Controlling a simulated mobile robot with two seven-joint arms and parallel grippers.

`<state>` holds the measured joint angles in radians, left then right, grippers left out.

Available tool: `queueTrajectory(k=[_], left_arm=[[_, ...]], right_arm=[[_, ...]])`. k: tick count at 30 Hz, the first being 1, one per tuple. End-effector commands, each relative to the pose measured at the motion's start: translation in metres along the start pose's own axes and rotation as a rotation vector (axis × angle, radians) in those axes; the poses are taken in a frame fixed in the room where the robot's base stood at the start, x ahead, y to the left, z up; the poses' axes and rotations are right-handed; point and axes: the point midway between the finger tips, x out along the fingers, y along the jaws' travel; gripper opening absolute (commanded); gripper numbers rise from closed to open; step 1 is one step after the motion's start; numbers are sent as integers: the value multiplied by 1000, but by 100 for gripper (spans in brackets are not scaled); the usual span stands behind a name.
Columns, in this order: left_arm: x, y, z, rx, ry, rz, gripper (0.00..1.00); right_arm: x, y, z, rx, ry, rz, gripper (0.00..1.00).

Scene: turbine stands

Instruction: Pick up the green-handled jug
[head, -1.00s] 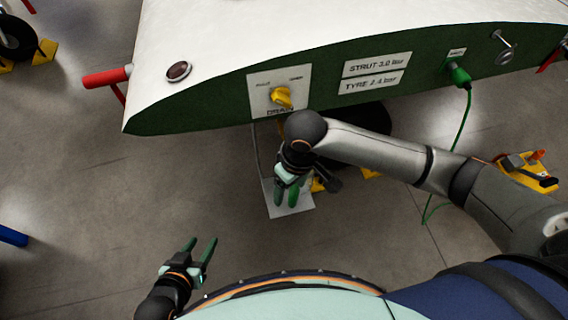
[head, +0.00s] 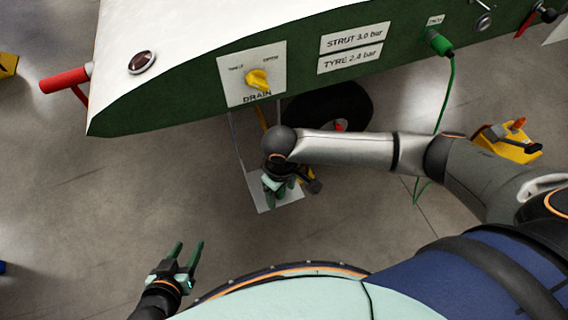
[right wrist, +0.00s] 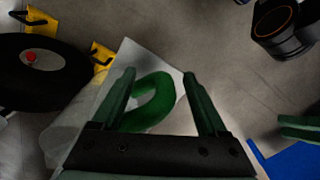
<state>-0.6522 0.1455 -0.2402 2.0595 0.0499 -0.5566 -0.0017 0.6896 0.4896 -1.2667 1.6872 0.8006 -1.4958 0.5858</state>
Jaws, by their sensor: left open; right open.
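The jug's curved green handle (right wrist: 164,104) shows in the right wrist view, between the two fingers of my right gripper (right wrist: 159,76). The fingers stand apart, one on each side of the handle. A pale shape lies left of and behind the handle; I cannot tell jug body from sheet there. In the head view my right gripper (head: 277,187) points down over a pale sheet (head: 262,196) on the floor, and hides most of the jug. My left gripper (head: 185,254) is open and empty at the lower left, over bare floor.
A white and green wing (head: 160,104) with a yellow drain knob (head: 257,80) hangs just beyond my right arm. A black wheel (head: 347,103) stands under it, with yellow chocks (right wrist: 41,21). A green cable (head: 446,95) hangs at right.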

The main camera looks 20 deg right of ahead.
Motion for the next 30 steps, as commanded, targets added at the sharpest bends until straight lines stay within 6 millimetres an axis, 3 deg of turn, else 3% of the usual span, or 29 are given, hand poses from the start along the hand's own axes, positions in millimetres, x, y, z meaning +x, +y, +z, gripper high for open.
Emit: queueTrajectory(k=[3,12,30], left_arm=[[2,-1,3,0,1,-2,50],[-1,-2,6,1,-7,-4,50],[1,-3,5,2,-2,-5,50]], right_arm=[[15,0,0,0,-1,1,76],[16,0,0,-1,1,0,75],[16,0,0,0,1,0,7]])
